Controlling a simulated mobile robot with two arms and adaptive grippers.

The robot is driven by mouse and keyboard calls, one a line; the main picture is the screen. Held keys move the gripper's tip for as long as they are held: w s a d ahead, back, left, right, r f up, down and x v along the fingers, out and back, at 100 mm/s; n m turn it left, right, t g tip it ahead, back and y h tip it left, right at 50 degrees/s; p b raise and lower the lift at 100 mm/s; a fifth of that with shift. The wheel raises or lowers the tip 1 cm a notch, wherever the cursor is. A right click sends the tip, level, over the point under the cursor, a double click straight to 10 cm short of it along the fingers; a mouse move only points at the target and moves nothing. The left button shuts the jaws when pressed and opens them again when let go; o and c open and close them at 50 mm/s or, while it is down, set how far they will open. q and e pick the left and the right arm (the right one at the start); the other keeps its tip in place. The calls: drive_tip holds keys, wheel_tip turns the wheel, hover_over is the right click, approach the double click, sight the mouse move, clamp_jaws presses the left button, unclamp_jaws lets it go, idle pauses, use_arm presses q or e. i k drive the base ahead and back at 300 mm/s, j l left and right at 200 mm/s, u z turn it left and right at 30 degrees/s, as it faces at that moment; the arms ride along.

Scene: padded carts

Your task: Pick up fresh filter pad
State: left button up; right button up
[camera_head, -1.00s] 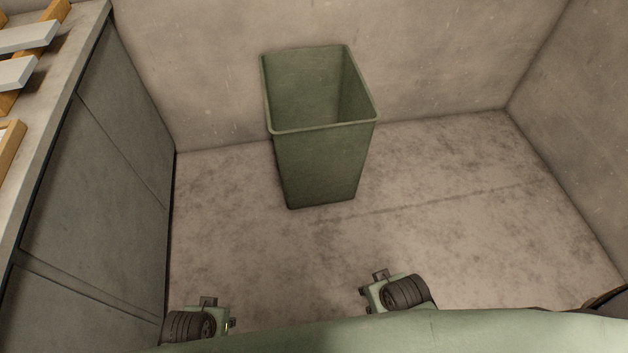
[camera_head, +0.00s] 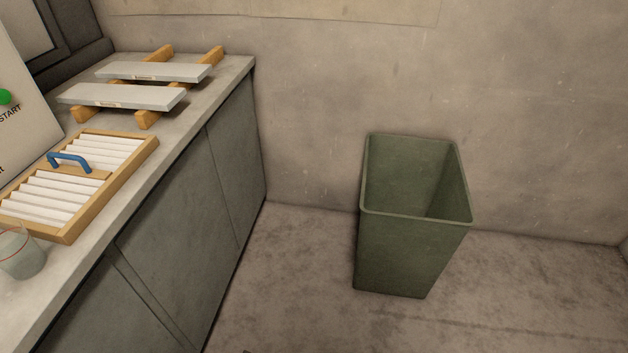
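Two flat pale grey-white pads lie across wooden rails at the back of the counter on the left: a far pad (camera_head: 155,72) and a near pad (camera_head: 125,96). Each has a small label on its front edge, too small to read. Closer on the counter, a wooden-framed pleated white filter (camera_head: 150,147) has a blue handle (camera_head: 68,160) across its middle. I cannot tell from labels which of these is the fresh filter pad. Neither of my grippers is in view.
The grey counter (camera_head: 225,85) runs along the left. A clear cup (camera_head: 20,252) with a red line stands at its near left, below a panel (camera_head: 22,120) with a green START button. An empty green bin (camera_head: 405,260) stands on the floor by the back wall.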

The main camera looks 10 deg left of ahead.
sight(60, 196)
drive_tip(key=u, duration=1.75)
drive_tip(key=i+l+u, duration=0.1)
drive_tip(key=l+u, duration=0.15)
drive_tip(key=i+l+u, duration=0.1)
drive_tip(key=l+u, duration=0.15)
drive_tip(key=l, duration=0.1)
